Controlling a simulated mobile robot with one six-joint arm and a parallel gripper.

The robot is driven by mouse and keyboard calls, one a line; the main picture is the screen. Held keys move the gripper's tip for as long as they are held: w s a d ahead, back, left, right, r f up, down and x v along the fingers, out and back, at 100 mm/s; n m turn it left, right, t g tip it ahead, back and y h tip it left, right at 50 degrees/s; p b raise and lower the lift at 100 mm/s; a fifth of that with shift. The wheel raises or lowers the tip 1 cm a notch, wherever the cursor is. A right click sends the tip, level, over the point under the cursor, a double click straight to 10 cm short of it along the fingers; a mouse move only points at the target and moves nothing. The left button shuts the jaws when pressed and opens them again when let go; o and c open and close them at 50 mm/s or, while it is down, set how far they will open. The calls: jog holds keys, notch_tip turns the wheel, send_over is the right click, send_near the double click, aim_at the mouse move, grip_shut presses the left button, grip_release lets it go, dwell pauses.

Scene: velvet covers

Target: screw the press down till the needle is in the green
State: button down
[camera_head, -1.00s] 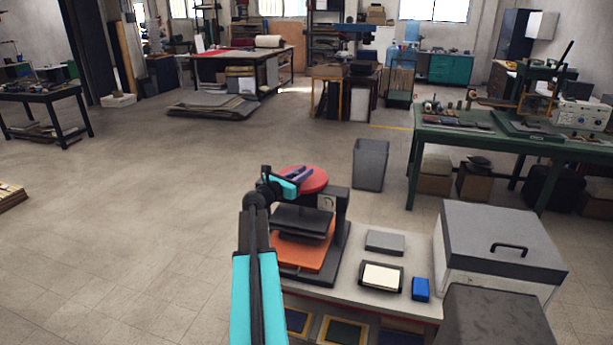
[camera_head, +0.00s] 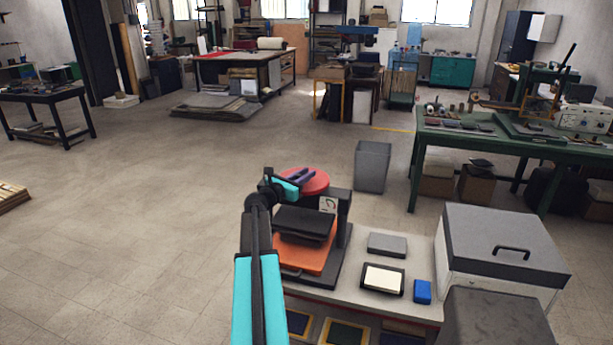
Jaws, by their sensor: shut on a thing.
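The press (camera_head: 343,232) stands on the light worktop in front of me, with a dark frame and a red round wheel (camera_head: 318,181) on top. A dark plate (camera_head: 303,224) sits above an orange bed (camera_head: 300,257). A small white dial (camera_head: 328,204) is on the frame's right side; its needle and green zone are too small to read. My gripper (camera_head: 300,178) is at the top of the wheel, shut on its purple-grey handle. My arm covers the left part of the press.
On the worktop (camera_head: 352,299) right of the press lie a grey slab (camera_head: 387,244), a dark tray with a cream pad (camera_head: 384,278) and a blue block (camera_head: 422,291). A grey lidded box (camera_head: 505,240) stands at the right. A grey bin (camera_head: 373,166) is behind.

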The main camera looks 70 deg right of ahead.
jog(key=shift+s+a+f, duration=0.1)
jog(key=shift+a+f, duration=0.1)
jog(key=shift+f, duration=0.15)
jog(key=c, duration=1.7)
grip_release()
jog(key=shift+a+r, duration=0.1)
jog(key=shift+o, duration=0.4)
jog(key=shift+r, duration=0.15)
jog(key=b+v, duration=0.4)
jog(key=v, duration=0.9)
jog(key=shift+a, duration=0.3)
jog(key=shift+c, duration=0.3)
